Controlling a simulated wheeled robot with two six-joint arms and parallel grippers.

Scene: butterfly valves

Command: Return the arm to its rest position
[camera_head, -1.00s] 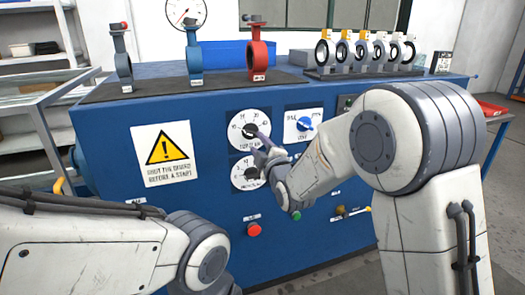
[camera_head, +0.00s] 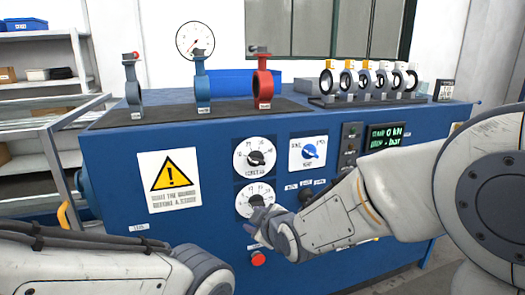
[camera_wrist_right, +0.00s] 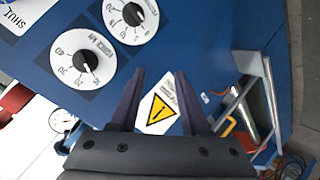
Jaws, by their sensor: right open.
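My right arm comes in from the right in the head view. Its gripper (camera_head: 262,215) hangs in front of the blue panel (camera_head: 120,165), overlapping the lower edge of the lower white dial (camera_head: 255,197). In the right wrist view the gripper (camera_wrist_right: 160,73) has its two dark fingers apart with nothing between them. The upper dial (camera_wrist_right: 83,62) and the other dial (camera_wrist_right: 131,20) are left of and above the fingers there, apart from them. My left arm (camera_head: 90,265) shows at the lower left; its gripper is out of view.
A row of several small valves (camera_head: 368,80) is at the right. A red button (camera_head: 258,258) sits below my right gripper. A shelf (camera_head: 45,80) is at the left.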

